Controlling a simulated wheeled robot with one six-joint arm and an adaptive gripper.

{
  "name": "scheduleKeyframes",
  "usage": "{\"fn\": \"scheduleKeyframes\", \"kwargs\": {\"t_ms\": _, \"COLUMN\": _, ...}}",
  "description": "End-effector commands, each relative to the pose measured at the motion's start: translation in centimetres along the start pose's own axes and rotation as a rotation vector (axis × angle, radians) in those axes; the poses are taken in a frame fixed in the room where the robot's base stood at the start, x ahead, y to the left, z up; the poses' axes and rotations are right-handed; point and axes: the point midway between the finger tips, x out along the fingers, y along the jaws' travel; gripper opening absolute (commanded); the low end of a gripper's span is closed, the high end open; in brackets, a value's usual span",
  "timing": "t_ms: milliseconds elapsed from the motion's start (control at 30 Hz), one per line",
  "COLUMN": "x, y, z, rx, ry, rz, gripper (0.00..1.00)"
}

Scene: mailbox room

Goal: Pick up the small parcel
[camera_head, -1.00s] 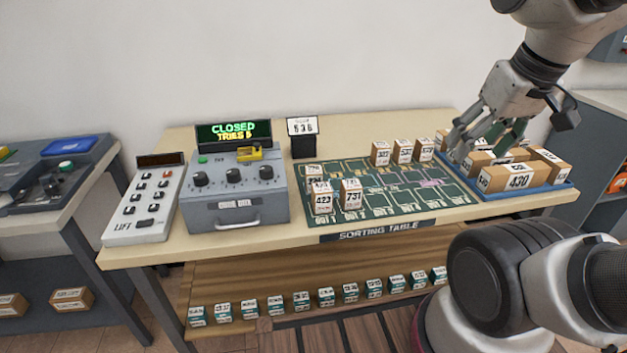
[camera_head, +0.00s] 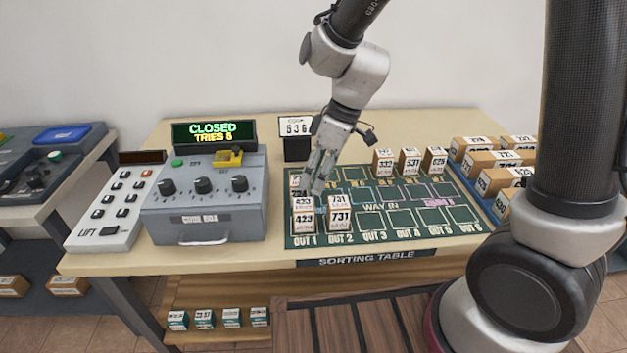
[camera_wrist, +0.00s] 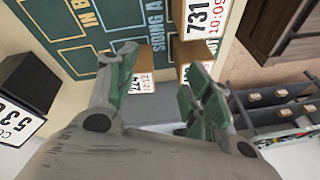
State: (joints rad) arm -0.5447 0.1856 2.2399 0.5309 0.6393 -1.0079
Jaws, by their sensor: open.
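Several small brown parcels with white number labels stand on the green sorting mat (camera_head: 400,222). A parcel labelled 423 (camera_head: 303,222) and one labelled 731 (camera_head: 340,213) stand at its front left. Another parcel (camera_head: 297,188) is partly hidden behind the 423 one. My gripper (camera_head: 317,182) is open over the mat's left part, close to these parcels. In the wrist view, a parcel labelled 724 (camera_wrist: 141,84) shows between the open fingers (camera_wrist: 162,62), partly covered by them. I cannot tell whether they touch it. The 731 parcel (camera_wrist: 203,18) is beside it.
Three parcels (camera_head: 409,160) stand at the mat's back right. A blue tray (camera_head: 470,188) of larger parcels is at the right, partly behind my arm. A black stand with a number card (camera_head: 297,148) is behind the mat. A grey dial box (camera_head: 205,200) stands left.

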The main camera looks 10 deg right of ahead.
Motion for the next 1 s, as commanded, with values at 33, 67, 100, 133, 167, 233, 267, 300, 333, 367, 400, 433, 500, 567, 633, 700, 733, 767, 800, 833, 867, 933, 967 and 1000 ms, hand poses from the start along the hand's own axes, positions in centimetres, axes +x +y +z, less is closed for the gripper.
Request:
{"fn": "scheduleKeyframes", "kwargs": {"t_ms": 33, "x": -0.2, "y": 0.4, "z": -1.0, "rx": -0.061, "ry": 0.034, "rz": 0.018, "gripper": 0.51}}
{"fn": "scheduleKeyframes", "kwargs": {"t_ms": 67, "x": -0.3, "y": 0.6, "z": -1.5, "rx": -0.101, "ry": 0.048, "rz": 0.028, "gripper": 0.51}}
{"fn": "scheduleKeyframes", "kwargs": {"t_ms": 100, "x": -0.4, "y": 0.8, "z": -1.9, "rx": -0.149, "ry": 0.063, "rz": 0.04, "gripper": 0.51}}
{"fn": "scheduleKeyframes", "kwargs": {"t_ms": 133, "x": -0.4, "y": 0.9, "z": -2.1, "rx": -0.182, "ry": 0.07, "rz": 0.048, "gripper": 0.51}}
{"fn": "scheduleKeyframes", "kwargs": {"t_ms": 167, "x": -0.4, "y": 0.9, "z": -2.2, "rx": -0.212, "ry": 0.074, "rz": 0.054, "gripper": 0.51}}
{"fn": "scheduleKeyframes", "kwargs": {"t_ms": 233, "x": -0.4, "y": 1.1, "z": -2.3, "rx": -0.274, "ry": 0.078, "rz": 0.065, "gripper": 0.51}}
{"fn": "scheduleKeyframes", "kwargs": {"t_ms": 267, "x": -0.3, "y": 1.2, "z": -2.3, "rx": -0.293, "ry": 0.078, "rz": 0.068, "gripper": 0.51}}
{"fn": "scheduleKeyframes", "kwargs": {"t_ms": 300, "x": -0.1, "y": 1.2, "z": -2.3, "rx": -0.311, "ry": 0.077, "rz": 0.069, "gripper": 0.51}}
{"fn": "scheduleKeyframes", "kwargs": {"t_ms": 333, "x": 0.1, "y": 1.2, "z": -2.3, "rx": -0.319, "ry": 0.076, "rz": 0.069, "gripper": 0.51}}
{"fn": "scheduleKeyframes", "kwargs": {"t_ms": 367, "x": 0.4, "y": 1.2, "z": -2.3, "rx": -0.324, "ry": 0.075, "rz": 0.068, "gripper": 0.51}}
{"fn": "scheduleKeyframes", "kwargs": {"t_ms": 400, "x": 0.8, "y": 1.2, "z": -2.4, "rx": -0.326, "ry": 0.075, "rz": 0.067, "gripper": 0.51}}
{"fn": "scheduleKeyframes", "kwargs": {"t_ms": 433, "x": 1.2, "y": 1.3, "z": -2.4, "rx": -0.325, "ry": 0.074, "rz": 0.067, "gripper": 0.51}}
{"fn": "scheduleKeyframes", "kwargs": {"t_ms": 500, "x": 2.1, "y": 1.4, "z": -2.4, "rx": -0.325, "ry": 0.074, "rz": 0.068, "gripper": 0.51}}
{"fn": "scheduleKeyframes", "kwargs": {"t_ms": 567, "x": 2.8, "y": 1.5, "z": -2.5, "rx": -0.323, "ry": 0.073, "rz": 0.067, "gripper": 0.51}}
{"fn": "scheduleKeyframes", "kwargs": {"t_ms": 633, "x": 3.8, "y": 1.6, "z": -2.6, "rx": -0.323, "ry": 0.073, "rz": 0.067, "gripper": 0.51}}
{"fn": "scheduleKeyframes", "kwargs": {"t_ms": 700, "x": 5.0, "y": 1.9, "z": -2.7, "rx": -0.323, "ry": 0.073, "rz": 0.067, "gripper": 0.51}}
{"fn": "scheduleKeyframes", "kwargs": {"t_ms": 733, "x": 5.5, "y": 1.9, "z": -2.7, "rx": -0.322, "ry": 0.073, "rz": 0.068, "gripper": 0.51}}
{"fn": "scheduleKeyframes", "kwargs": {"t_ms": 767, "x": 5.9, "y": 1.9, "z": -2.8, "rx": -0.323, "ry": 0.074, "rz": 0.067, "gripper": 0.51}}
{"fn": "scheduleKeyframes", "kwargs": {"t_ms": 800, "x": 6.5, "y": 1.9, "z": -2.8, "rx": -0.323, "ry": 0.074, "rz": 0.067, "gripper": 0.51}}
{"fn": "scheduleKeyframes", "kwargs": {"t_ms": 833, "x": 6.8, "y": 2.0, "z": -2.9, "rx": -0.324, "ry": 0.074, "rz": 0.068, "gripper": 0.51}}
{"fn": "scheduleKeyframes", "kwargs": {"t_ms": 867, "x": 7.0, "y": 2.0, "z": -2.9, "rx": -0.324, "ry": 0.075, "rz": 0.069, "gripper": 0.51}}
{"fn": "scheduleKeyframes", "kwargs": {"t_ms": 933, "x": 7.3, "y": 2.0, "z": -2.9, "rx": -0.324, "ry": 0.075, "rz": 0.069, "gripper": 0.51}}
{"fn": "scheduleKeyframes", "kwargs": {"t_ms": 967, "x": 7.4, "y": 2.0, "z": -2.9, "rx": -0.324, "ry": 0.075, "rz": 0.069, "gripper": 0.51}}
{"fn": "scheduleKeyframes", "kwargs": {"t_ms": 1000, "x": 7.4, "y": 2.0, "z": -3.0, "rx": -0.324, "ry": 0.075, "rz": 0.069, "gripper": 0.51}}
